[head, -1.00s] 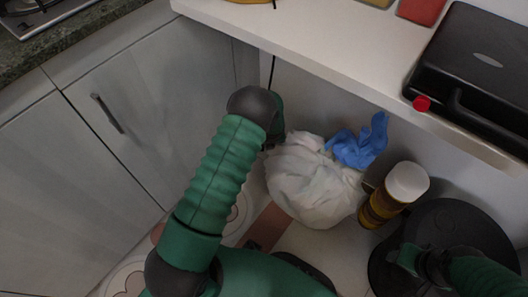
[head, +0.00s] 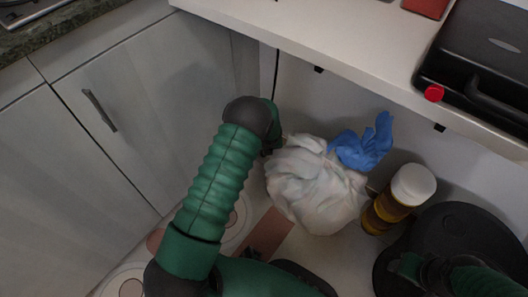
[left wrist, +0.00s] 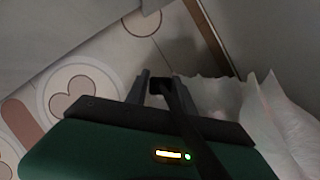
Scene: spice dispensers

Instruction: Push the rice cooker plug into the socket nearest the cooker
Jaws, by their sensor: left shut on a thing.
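A thin black cord (head: 276,66) hangs from the shelf edge down towards my left gripper (head: 271,142), which is mostly hidden behind my own forearm in the head view. In the left wrist view my left gripper (left wrist: 157,88) is shut on a small dark piece (left wrist: 159,86), which looks like the plug. A black cord (left wrist: 182,122) runs from it towards the camera. My right gripper (head: 418,268) is low at the right, above a black round lid; its jaws are too dark to read. No rice cooker or socket can be made out.
A white shelf (head: 330,48) overhangs the space, with a black case (head: 480,65) on it. Below are a white bag (head: 315,190), blue glove (head: 362,147), white-capped bottle (head: 398,200) and black round lid (head: 450,235). Grey cabinets (head: 130,120) stand at left.

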